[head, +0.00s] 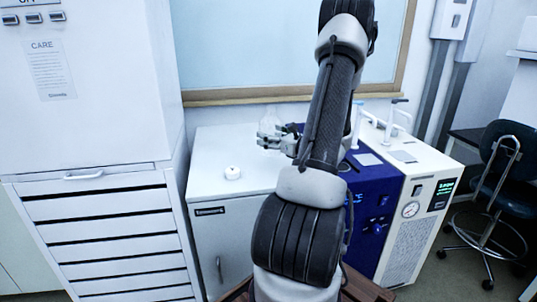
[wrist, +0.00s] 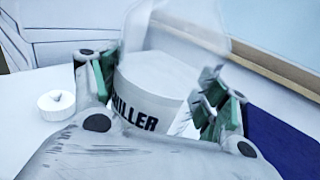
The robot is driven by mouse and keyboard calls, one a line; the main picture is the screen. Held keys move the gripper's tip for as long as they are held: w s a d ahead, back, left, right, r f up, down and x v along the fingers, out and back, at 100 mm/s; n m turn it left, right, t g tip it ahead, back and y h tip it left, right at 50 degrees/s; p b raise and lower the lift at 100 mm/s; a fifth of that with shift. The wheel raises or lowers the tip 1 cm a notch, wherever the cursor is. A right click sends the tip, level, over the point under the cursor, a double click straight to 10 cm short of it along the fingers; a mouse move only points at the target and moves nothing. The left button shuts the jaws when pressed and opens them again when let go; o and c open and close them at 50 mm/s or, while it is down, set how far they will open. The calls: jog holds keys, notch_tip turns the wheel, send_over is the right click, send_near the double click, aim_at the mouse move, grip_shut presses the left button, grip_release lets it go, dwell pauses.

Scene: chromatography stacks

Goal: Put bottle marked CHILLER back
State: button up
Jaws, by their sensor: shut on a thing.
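The bottle marked CHILLER (wrist: 150,92) is between the fingers of my gripper (wrist: 152,95) in the wrist view. Its white label shows the letters "HILLER", partly covered by a finger, and its upper part is translucent. In the head view the clear bottle (head: 271,122) shows faintly above my gripper (head: 271,136), over the white cabinet top (head: 222,150). My gripper is shut on the bottle. The bottle's base is hidden, so I cannot tell whether it touches the cabinet top.
A small round white object (head: 232,173) sits on the cabinet top, left of my gripper; it also shows in the wrist view (wrist: 56,105). A blue unit (head: 372,205) and a white unit with a gauge (head: 415,205) stand to the right. A tall white drawer cabinet (head: 95,180) stands at left.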

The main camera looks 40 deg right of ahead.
jog(key=shift+f, duration=2.75)
jog(key=o, duration=1.6)
jog(key=shift+f, duration=0.15)
jog(key=shift+o, duration=0.2)
